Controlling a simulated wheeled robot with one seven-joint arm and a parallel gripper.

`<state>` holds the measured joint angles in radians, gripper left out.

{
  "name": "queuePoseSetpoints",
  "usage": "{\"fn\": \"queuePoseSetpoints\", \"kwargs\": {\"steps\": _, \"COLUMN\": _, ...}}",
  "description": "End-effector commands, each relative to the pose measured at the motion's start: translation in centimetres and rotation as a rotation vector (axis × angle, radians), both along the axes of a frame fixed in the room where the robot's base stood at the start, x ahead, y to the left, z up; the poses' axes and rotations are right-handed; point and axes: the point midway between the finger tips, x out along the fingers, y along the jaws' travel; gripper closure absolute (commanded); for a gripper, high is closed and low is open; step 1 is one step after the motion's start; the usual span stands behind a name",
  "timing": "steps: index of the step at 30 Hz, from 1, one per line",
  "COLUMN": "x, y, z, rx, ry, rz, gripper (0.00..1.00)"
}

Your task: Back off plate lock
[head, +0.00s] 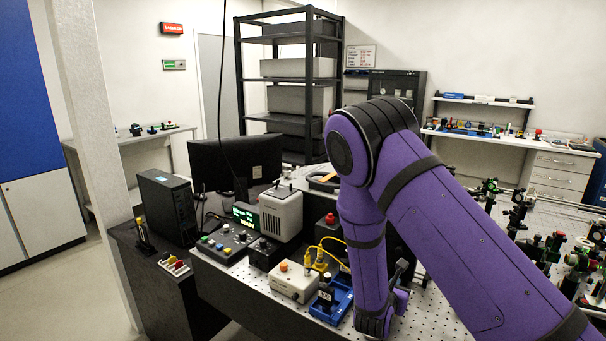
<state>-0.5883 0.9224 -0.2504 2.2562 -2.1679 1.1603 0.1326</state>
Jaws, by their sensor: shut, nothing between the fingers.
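I cannot make out a plate lock for certain in the head view. A blue device (331,301) with a black upright block on it sits on the perforated bench top (436,315), just left of my forearm. My purple arm crosses the right half of the view and bends down to the bench. Its wrist is low beside the blue device, with a gap I cannot judge. My fingertips are not visible, and the arm hides the bench behind it.
A white box with an orange button (294,282) and yellow cables (318,262) stand left of the blue device. A knobbed control panel (227,243), a grey instrument (281,213) and a monitor (236,163) are behind. Several optic mounts (520,212) crowd the bench at right.

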Motion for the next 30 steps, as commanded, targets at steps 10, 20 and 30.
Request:
{"fn": "queuePoseSetpoints", "kwargs": {"steps": 10, "x": 0.6, "y": -0.7, "z": 0.3, "rx": -0.004, "ry": -0.013, "rz": -0.013, "gripper": 1.00}}
{"fn": "queuePoseSetpoints", "kwargs": {"steps": 20, "x": 0.9, "y": -0.2, "z": 0.4, "rx": -0.004, "ry": -0.014, "rz": -0.012, "gripper": 1.00}}
{"fn": "queuePoseSetpoints", "kwargs": {"steps": 30, "x": 1.5, "y": 0.6, "z": 0.4, "rx": -0.004, "ry": -0.016, "rz": -0.007, "gripper": 1.00}}
